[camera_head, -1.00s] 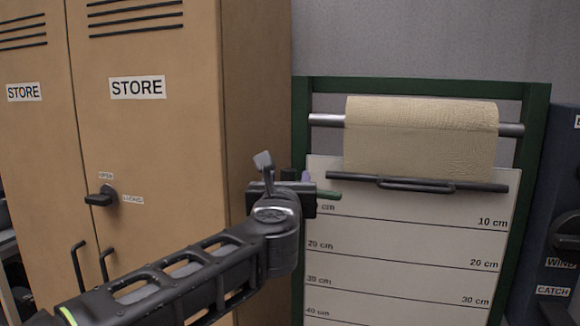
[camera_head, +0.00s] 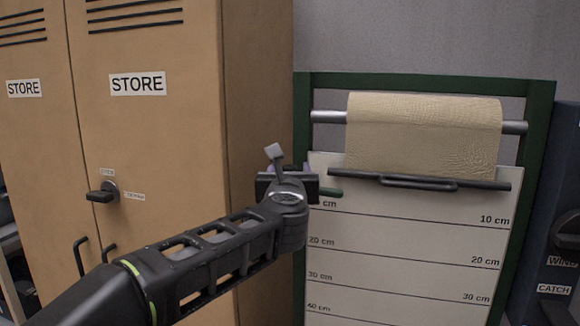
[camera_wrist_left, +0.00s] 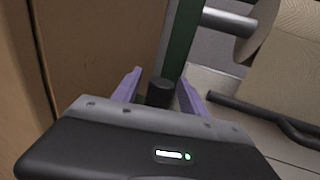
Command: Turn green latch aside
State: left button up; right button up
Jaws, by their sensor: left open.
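My left gripper (camera_head: 292,172) is in front of the latch. In the left wrist view its two purple fingers (camera_wrist_left: 161,80) are apart. My right gripper is not in view.
The green frame (camera_head: 541,130) holds a tan roll (camera_head: 425,130) on a metal rod above a marked white board (camera_head: 400,255). A dark bar with a handle (camera_head: 417,183) crosses under the roll. A tan store cabinet (camera_head: 160,150) stands close on the left.

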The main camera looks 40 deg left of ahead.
pick_arm(q)
jog(key=shift+x, duration=0.85)
jog(key=shift+c, duration=0.5)
grip_shut()
dwell(0.3)
